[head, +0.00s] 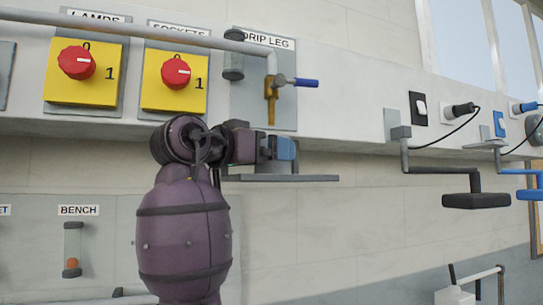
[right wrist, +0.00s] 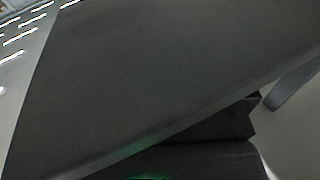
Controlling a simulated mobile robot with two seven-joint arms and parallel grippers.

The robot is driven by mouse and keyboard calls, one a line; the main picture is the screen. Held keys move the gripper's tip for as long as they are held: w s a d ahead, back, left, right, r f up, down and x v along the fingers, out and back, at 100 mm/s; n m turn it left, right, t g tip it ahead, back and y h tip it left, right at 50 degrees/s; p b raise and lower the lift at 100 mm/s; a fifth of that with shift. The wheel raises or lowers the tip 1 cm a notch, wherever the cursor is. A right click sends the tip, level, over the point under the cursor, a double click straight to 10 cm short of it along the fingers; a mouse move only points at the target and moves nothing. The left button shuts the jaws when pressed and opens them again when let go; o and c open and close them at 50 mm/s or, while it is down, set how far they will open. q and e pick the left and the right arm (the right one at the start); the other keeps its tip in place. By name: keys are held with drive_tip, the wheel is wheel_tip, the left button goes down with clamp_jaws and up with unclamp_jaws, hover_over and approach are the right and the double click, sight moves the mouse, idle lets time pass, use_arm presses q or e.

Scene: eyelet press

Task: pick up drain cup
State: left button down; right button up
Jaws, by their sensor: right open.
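I cannot clearly make out the drain cup in either view. In the head view a small blue block-like part (head: 286,148) sits just above a grey shelf (head: 310,178), below the brass drain valve (head: 271,95). I cannot tell whether it is a cup or part of my gripper. My purple arm rises in front of the wall, its end reaching right to the shelf. My right gripper's fingertips are not distinct in the head view. In the right wrist view a dark flat surface (right wrist: 150,75) fills most of the picture. My left gripper is not in view.
The DRIP LEG panel (head: 250,108) carries a clear cylinder (head: 233,55) and the valve with a blue lever (head: 306,83). Red knobs on yellow plates stand to the left. The wall between shelf and crank is clear.

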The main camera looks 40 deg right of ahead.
drive_tip(key=shift+w+d, duration=0.15)
drive_tip(key=shift+d, duration=0.5)
drive_tip(key=shift+a, duration=0.1)
drive_tip(key=c, duration=1)
drive_tip(key=shift+r, duration=0.2)
